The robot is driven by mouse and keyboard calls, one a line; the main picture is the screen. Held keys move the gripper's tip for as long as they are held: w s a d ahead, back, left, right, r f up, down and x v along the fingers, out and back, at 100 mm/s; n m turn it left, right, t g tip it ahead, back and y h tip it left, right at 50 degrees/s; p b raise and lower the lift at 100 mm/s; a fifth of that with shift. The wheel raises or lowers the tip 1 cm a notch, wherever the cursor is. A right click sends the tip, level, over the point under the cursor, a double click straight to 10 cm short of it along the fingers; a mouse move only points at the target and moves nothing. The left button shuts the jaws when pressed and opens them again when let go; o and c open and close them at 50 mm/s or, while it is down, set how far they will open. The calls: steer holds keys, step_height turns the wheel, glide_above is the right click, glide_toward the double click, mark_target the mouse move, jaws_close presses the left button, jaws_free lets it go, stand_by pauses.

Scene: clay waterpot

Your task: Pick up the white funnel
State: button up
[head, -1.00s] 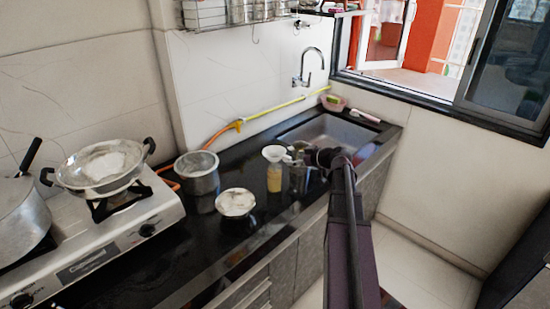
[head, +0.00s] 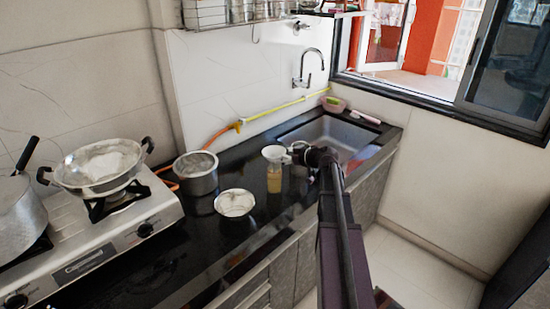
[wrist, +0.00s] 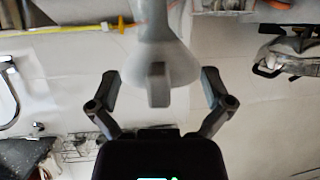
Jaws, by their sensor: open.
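The white funnel (head: 274,153) sits on top of a clear container with yellowish contents (head: 274,181) on the black counter. In the wrist view the funnel (wrist: 167,62) fills the upper middle, between my two fingers. My gripper (wrist: 160,76) is open, with a gap visible on either side of the funnel. In the head view my gripper (head: 294,152) is just right of the funnel, at about its height. The fingertips are small and partly hidden there, so contact cannot be made out.
A steel pot (head: 197,175) and a white-filled bowl (head: 235,205) stand left of the container. The sink (head: 340,135) and tap (head: 310,68) are behind my arm. A stove (head: 115,225) with a wok (head: 100,168) is at left. The counter's front strip is mostly clear.

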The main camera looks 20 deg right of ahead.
jaws_close()
stand_by(0.4)
steer(key=shift+r, duration=0.1)
step_height(320, 180, up, 10)
steer(key=p, duration=1)
stand_by(0.9)
